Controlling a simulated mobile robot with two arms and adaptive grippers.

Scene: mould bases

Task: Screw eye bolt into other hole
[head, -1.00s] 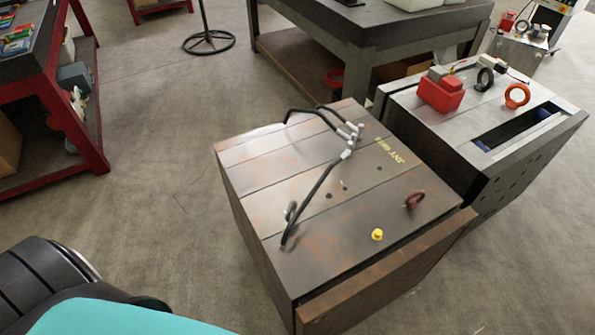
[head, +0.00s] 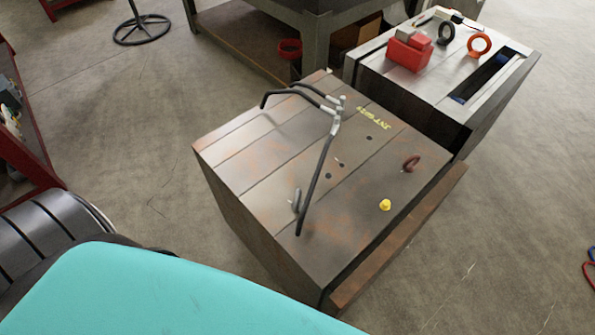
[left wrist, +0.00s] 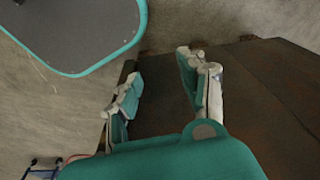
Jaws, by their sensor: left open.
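A large brown steel mould base (head: 265,165) stands in the middle of the head view. A dark red eye bolt (head: 411,163) stands on its top near the right edge. A grey eye bolt (head: 295,201) is on the near left part of the top, close to the end of a black hose. Several small dark holes (head: 328,176) show in the top. My left gripper (left wrist: 160,66) is open, with nothing visible between its fingers, over the edge of a brown surface (left wrist: 250,85) in the left wrist view. My right gripper is not in view.
Black hoses (head: 318,180) with metal fittings and a yellow cap (head: 385,205) are on the mould base. A second mould base (head: 420,75) behind it carries a red block (head: 408,50), a black ring (head: 446,33) and an orange ring (head: 479,44).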

